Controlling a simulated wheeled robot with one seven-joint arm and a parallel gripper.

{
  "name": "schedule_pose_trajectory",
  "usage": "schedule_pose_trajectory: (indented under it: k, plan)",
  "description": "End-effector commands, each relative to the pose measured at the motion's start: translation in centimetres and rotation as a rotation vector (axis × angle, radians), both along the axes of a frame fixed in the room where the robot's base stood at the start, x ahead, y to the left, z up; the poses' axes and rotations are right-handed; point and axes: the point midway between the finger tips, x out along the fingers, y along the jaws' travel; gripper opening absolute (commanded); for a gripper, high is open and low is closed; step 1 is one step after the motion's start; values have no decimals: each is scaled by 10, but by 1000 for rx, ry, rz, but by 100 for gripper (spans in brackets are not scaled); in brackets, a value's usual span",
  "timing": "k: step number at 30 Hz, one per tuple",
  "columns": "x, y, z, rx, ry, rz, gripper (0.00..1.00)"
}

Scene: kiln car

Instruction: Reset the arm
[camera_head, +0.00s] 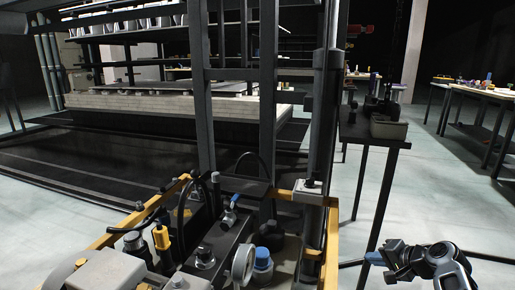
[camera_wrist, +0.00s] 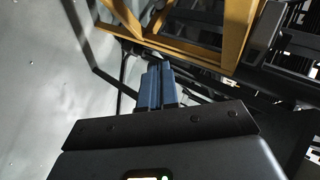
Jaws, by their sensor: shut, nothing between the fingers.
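My gripper (camera_head: 375,258) is at the lower right of the head view, with its blue fingertips pointing left over the pale floor. My arm behind it is folded at the bottom right edge. In the wrist view the two blue fingers of my gripper (camera_wrist: 158,84) lie side by side, closed together with nothing between them. They are apart from the yellow frame (camera_wrist: 190,45) above them in that picture.
A yellow-railed unit (camera_head: 333,232) with valves, a gauge (camera_head: 243,262) and a blue-capped part (camera_head: 262,258) stands left of my gripper. The kiln car (camera_head: 180,108) stands behind. Pale floor (camera_head: 440,190) is open at right.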

Motion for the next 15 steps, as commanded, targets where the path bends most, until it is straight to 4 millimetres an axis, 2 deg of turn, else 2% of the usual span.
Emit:
schedule_pose_trajectory:
  k: [1, 6, 10, 15]
  plan:
    - [-19, 2, -24, -36, 6, -12, 0]
    - [-79, 4, -79, -176, -8, -44, 0]
    - [-129, 8, -109, -282, -26, -55, 0]
    - [-197, 15, -132, -418, -60, -54, 0]
